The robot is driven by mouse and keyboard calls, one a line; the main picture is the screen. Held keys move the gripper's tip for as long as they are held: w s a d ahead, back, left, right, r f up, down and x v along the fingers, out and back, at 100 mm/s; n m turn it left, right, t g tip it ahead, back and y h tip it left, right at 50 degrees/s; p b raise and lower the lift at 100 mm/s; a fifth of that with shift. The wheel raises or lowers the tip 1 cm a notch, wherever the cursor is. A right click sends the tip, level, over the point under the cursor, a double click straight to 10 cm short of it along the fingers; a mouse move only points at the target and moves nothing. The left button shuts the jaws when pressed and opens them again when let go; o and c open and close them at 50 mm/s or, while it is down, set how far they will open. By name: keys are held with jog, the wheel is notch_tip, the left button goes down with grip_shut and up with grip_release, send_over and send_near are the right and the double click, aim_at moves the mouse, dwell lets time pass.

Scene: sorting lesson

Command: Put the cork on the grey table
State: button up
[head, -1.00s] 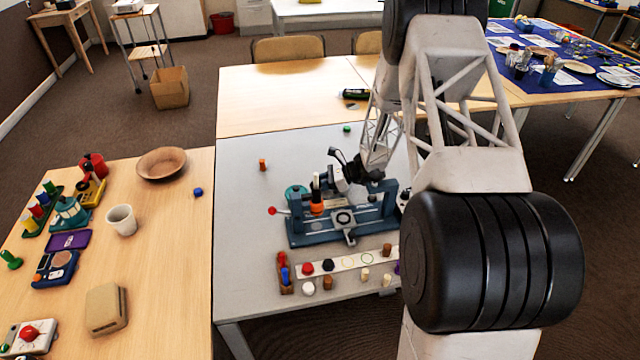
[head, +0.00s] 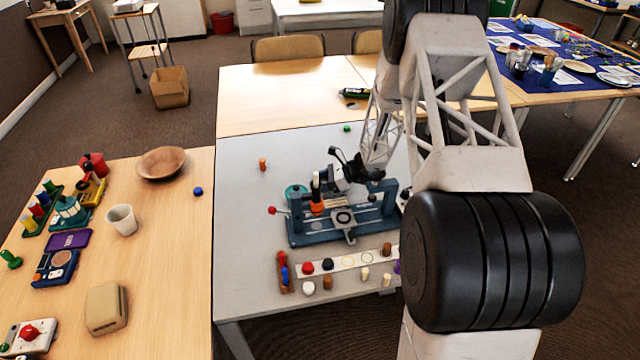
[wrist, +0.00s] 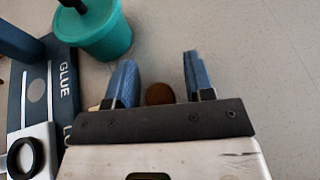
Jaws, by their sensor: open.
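My gripper (wrist: 161,66) is open in the wrist view, its two blue fingers spread apart. A round brown thing (wrist: 160,94), which looks like the cork, shows between the fingers near their base, with gaps on both sides. Its lower part is hidden by the gripper's dark plate. In the head view my gripper (head: 345,180) is low behind the blue glue press, and the thing between its fingers cannot be made out. The grey table (head: 240,225) lies beneath, with bare surface to the left.
The blue glue press (head: 340,226), with a red-knobbed lever, stands close to my gripper. A teal pot (wrist: 105,35) is just left of the fingers. Several small pegs and a white strip (head: 348,262) lie along the front. A brown cylinder (head: 262,164) stands at the back left.

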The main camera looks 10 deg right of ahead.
jog(key=v, duration=1.2)
jog(key=shift+a, duration=0.1)
dwell(0.4)
jog(key=s+a+r+n+g+h, duration=0.25)
jog(key=s+a+r+n, duration=0.25)
jog(key=s+r, duration=0.5)
jog(key=s+a+r+n+g+h, duration=0.1)
jog(key=s+a+r+n+h, duration=0.3)
jog(key=s+r, duration=0.7)
jog(key=s+a+r+n+t+h, duration=0.1)
jog(key=s+r+n+h, duration=0.2)
jog(key=s, duration=0.9)
jog(key=s+a+r+n+t+h, duration=0.1)
jog(key=s+r+n+h, duration=0.3)
jog(key=s+r+n, duration=0.4)
jog(key=s+r+t, duration=0.1)
jog(key=s, duration=0.4)
jog(key=shift+a, duration=0.35)
